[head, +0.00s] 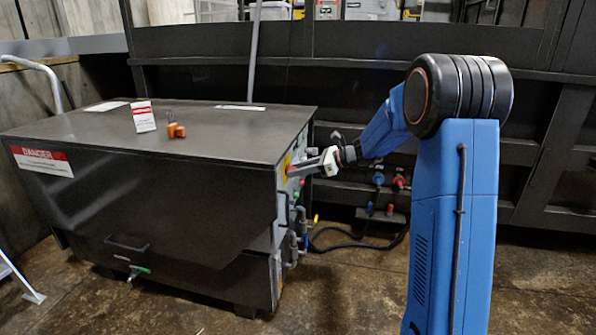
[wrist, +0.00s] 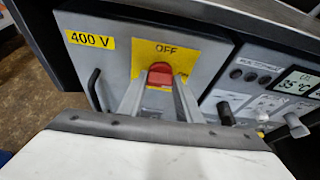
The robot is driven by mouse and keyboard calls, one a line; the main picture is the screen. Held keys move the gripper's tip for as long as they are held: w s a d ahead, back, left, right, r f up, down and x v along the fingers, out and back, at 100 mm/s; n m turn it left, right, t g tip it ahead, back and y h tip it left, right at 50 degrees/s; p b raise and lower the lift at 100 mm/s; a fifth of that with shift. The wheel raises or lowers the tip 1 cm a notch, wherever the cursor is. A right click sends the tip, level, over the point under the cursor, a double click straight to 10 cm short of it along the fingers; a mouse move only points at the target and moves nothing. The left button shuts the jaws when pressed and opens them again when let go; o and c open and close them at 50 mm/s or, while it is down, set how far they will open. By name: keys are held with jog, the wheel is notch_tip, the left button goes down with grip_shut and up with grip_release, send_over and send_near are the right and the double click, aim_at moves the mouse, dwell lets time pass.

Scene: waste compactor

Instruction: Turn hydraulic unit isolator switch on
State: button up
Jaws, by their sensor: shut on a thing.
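The isolator switch is a red handle (wrist: 160,75) on a yellow plate (wrist: 180,55) marked OFF, on the grey panel of the hydraulic unit (head: 200,190). In the wrist view my gripper (wrist: 159,88) has its two fingers on either side of the red handle and is shut on it. In the head view my gripper (head: 292,170) reaches the right side face of the dark unit. The switch itself is hardly visible there. Part of the handle's lower end is between the fingers.
A yellow 400 V label (wrist: 90,40) is left of the switch. A display reading about 35 °C (wrist: 297,84) and several knobs are to the right. A black cable lies on the floor.

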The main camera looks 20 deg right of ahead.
jog(key=shift+m, duration=0.3)
dwell(0.4)
jog(key=o, duration=1)
jog(key=shift+o, duration=0.2)
jog(key=shift+d, duration=0.1)
jog(key=v, duration=1.7)
jog(key=shift+d, duration=0.3)
jog(key=shift+w, duration=0.15)
